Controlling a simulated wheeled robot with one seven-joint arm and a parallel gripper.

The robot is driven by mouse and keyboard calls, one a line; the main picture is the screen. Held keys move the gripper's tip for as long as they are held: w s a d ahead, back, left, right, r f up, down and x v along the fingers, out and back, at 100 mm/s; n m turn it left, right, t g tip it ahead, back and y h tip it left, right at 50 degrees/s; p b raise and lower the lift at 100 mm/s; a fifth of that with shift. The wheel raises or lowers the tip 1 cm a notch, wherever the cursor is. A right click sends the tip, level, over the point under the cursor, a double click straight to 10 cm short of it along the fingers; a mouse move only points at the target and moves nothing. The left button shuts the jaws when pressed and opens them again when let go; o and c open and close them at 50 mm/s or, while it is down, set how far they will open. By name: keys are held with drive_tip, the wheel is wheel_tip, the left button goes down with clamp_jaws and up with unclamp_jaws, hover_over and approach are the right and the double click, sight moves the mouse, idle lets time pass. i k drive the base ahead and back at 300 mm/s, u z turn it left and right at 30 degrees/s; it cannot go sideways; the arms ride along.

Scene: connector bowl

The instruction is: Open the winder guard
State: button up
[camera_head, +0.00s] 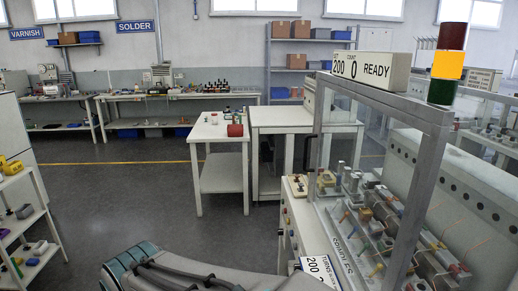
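The winder guard (425,195) is a grey frame with clear panels on the machine at the right. It looks shut, standing over the winding fixtures (375,225), which show through it. A dark upright bar (308,150) that looks like a handle is at the guard's left side. A sign on top (370,69) reads SET 200, COUNT 0, READY. The stack light (447,65) appears lit amber in its middle section. My gripper is not in view. A grey and teal part at the bottom centre looks like my own arm.
A white side table (220,150) with a red spool (235,130) stands at centre, beside a larger white bench (285,119). A shelf cart (30,215) stands at the left edge. The grey floor (135,210) between is clear. Workbenches line the back wall.

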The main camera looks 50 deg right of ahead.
sight(425, 126)
drive_tip(key=z, duration=0.8)
drive_tip(key=i, duration=0.95)
drive_tip(key=z, duration=0.8)
drive_tip(key=i, duration=0.65)
drive_tip(key=z, duration=0.1)
